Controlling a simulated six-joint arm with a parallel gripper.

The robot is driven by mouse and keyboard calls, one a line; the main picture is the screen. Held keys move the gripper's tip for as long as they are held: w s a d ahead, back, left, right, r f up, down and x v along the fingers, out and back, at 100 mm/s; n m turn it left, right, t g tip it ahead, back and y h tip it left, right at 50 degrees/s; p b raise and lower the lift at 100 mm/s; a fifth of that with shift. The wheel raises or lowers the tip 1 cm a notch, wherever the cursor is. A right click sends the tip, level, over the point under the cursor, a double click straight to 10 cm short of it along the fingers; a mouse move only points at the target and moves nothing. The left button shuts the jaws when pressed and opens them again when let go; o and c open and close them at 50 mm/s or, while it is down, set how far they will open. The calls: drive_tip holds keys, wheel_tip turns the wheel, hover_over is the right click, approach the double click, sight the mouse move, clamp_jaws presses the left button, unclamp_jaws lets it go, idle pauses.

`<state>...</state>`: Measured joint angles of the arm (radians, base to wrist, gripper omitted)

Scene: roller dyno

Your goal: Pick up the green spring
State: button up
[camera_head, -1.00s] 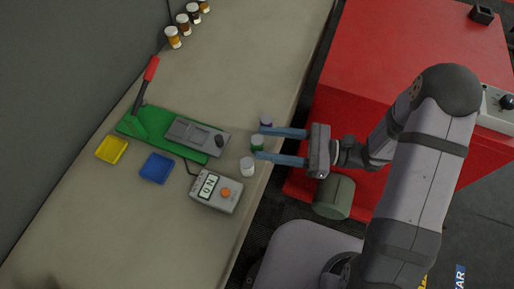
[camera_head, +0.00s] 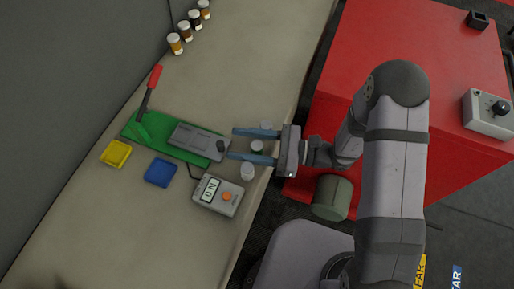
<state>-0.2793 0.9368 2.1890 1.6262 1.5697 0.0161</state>
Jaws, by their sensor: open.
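The small green spring (camera_head: 257,147) stands upright near the right edge of the bench, with a pale top. My gripper (camera_head: 232,143) is open, with its two blue fingers pointing left. The spring stands between the fingers in this view, nearer the palm than the tips, with a gap to each finger. I cannot tell the fingers' exact height against it. Part of its side is hidden.
Similar small pieces stand close outside the fingers: one above (camera_head: 267,125) and a white one below (camera_head: 247,172). A grey meter (camera_head: 217,195), a blue tray (camera_head: 161,173), a yellow tray (camera_head: 115,153) and a green-based press (camera_head: 160,139) lie to the left.

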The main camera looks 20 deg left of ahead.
drive_tip(key=c, duration=1.2)
drive_tip(key=shift+o, duration=0.2)
drive_tip(key=shift+r, duration=0.2)
wheel_tip(320, 180, up, 10)
drive_tip(key=shift+f+b, duration=0.2)
drive_tip(key=shift+b, duration=0.1)
